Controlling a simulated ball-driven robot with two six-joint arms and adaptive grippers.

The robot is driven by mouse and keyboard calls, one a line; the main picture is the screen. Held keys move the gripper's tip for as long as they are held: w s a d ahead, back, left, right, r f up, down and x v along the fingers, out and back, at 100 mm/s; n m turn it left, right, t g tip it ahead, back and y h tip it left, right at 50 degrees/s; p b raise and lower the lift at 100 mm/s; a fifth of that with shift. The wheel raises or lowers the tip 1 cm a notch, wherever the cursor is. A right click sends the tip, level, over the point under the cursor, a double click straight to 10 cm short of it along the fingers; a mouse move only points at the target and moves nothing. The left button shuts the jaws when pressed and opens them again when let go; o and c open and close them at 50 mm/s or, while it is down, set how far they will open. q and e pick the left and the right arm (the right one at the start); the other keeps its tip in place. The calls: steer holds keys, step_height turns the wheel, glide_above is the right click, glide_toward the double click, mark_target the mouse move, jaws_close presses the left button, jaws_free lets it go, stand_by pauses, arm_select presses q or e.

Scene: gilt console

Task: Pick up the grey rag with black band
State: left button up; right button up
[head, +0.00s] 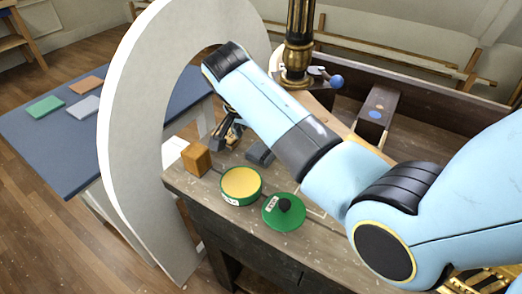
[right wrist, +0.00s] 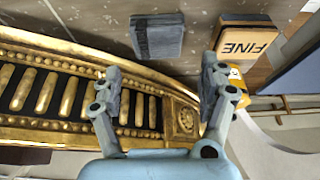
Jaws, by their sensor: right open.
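The grey rag with black band (head: 260,153) lies on the wooden bench top, in the head view just right of my right gripper (head: 229,130). In the right wrist view the rag (right wrist: 165,38) is a flat grey folded piece with a dark band along its left side. It lies beyond the gap between the fingers of my right gripper (right wrist: 162,88). The fingers are apart, with nothing between them, and do not touch the rag. My right forearm crosses above the bench in the head view. My left gripper is not in view.
An orange block marked FINE (right wrist: 247,40) lies close to the rag. A green tin (head: 241,185) and a green lid with a black knob (head: 283,211) stand nearer. A white arched panel (head: 130,130) rises at left. Gilt carved moulding (right wrist: 75,88) passes behind my fingers.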

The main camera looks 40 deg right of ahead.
mark_target(264, 147)
steer(key=shift+w+d+f, duration=0.15)
steer(key=shift+d+f, duration=0.05)
steer(key=shift+f, duration=0.15)
steer(key=x, duration=0.4)
steer(key=shift+s+d+f+p, duration=0.15)
steer(key=shift+s+f+p, duration=0.1)
steer(key=shift+p, duration=0.1)
steer(key=shift+w+f, duration=0.1)
steer(key=shift+f, duration=0.1)
steer(key=shift+c, duration=0.9)
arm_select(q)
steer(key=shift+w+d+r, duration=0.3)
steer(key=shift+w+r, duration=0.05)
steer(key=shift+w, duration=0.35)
arm_select(e)
steer(key=c, duration=0.6)
